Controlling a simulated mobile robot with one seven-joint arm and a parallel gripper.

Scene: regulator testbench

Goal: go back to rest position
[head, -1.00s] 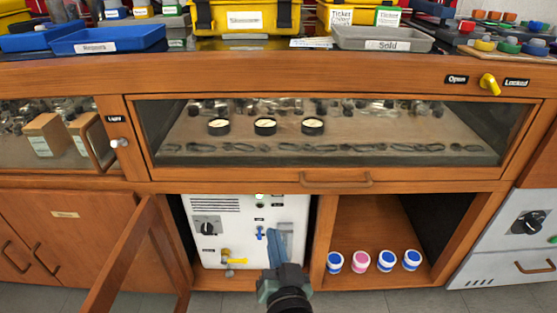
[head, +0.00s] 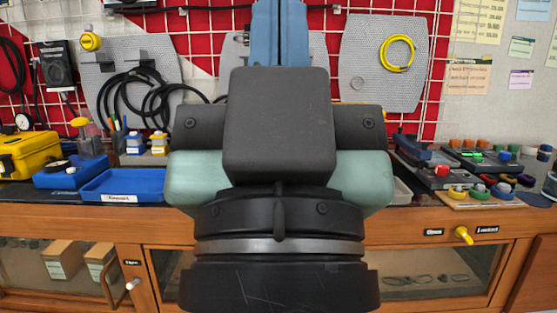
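My gripper (head: 280,20) fills the middle of the head view, seen from behind and pointing up and away. Its dark housing and pale green sides are large and close to the camera. The two blue fingers stand side by side at the top edge with only a thin seam between them, so they look shut. Their tips run to the picture's edge, and I see nothing held between them. The wrist hides the middle of the bench.
A blue tray (head: 125,185) and a yellow case (head: 28,155) stand on the bench at left. Colored knobs sit on a wooden board (head: 478,204) at right. A yellow latch knob (head: 463,235) is on the bench front. Cables hang on the pegboard behind.

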